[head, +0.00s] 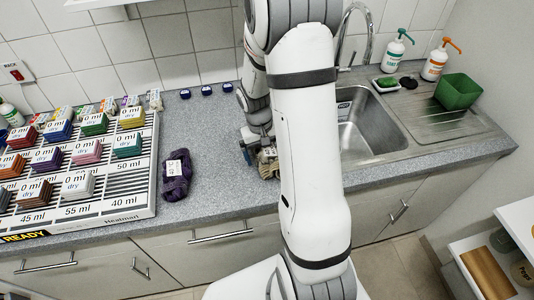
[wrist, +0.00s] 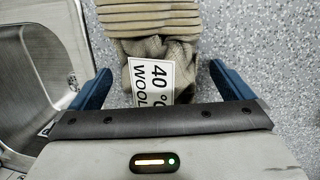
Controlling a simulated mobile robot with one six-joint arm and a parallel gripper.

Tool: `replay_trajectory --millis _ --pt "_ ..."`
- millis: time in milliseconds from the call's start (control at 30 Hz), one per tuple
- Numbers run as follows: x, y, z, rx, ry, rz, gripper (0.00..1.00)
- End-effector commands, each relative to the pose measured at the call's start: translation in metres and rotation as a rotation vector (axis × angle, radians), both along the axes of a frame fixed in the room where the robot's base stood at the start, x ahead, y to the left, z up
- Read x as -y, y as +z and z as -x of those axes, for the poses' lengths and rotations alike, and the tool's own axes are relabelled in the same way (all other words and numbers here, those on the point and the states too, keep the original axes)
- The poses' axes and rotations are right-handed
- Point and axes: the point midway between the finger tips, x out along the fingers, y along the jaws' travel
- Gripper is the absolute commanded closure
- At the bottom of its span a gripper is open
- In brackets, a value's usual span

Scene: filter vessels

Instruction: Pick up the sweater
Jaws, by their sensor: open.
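The beige knitted sweater (head: 267,160) lies folded on the grey speckled counter, left of the sink and partly hidden by my arm in the head view. In the wrist view the sweater (wrist: 150,50) carries a white label (wrist: 152,82) reading "40" and "WOOL". My gripper (wrist: 160,88) is open, with one blue finger on each side of the sweater's near end. In the head view my gripper (head: 258,150) is low at the counter by the sweater. I cannot tell whether the fingers touch it.
A purple knitted bundle (head: 176,178) with a tag lies to the left. A white drying rack (head: 130,185) with several coloured blocks stands further left. The steel sink (head: 365,130) is close on the right, with a green tub (head: 458,91) beyond. Counter between purple bundle and sweater is clear.

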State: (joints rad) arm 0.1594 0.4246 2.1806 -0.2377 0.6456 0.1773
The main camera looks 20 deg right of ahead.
Motion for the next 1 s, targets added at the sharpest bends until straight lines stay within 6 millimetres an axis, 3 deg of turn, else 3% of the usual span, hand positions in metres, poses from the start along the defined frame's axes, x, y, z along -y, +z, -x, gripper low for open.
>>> replay_trajectory --millis 333,1000 --pt "0.0006 -0.0095 0.0014 0.001 0.001 0.0 0.0" --pt "0.0 -0.0088 0.0009 0.002 0.002 0.0 0.54"
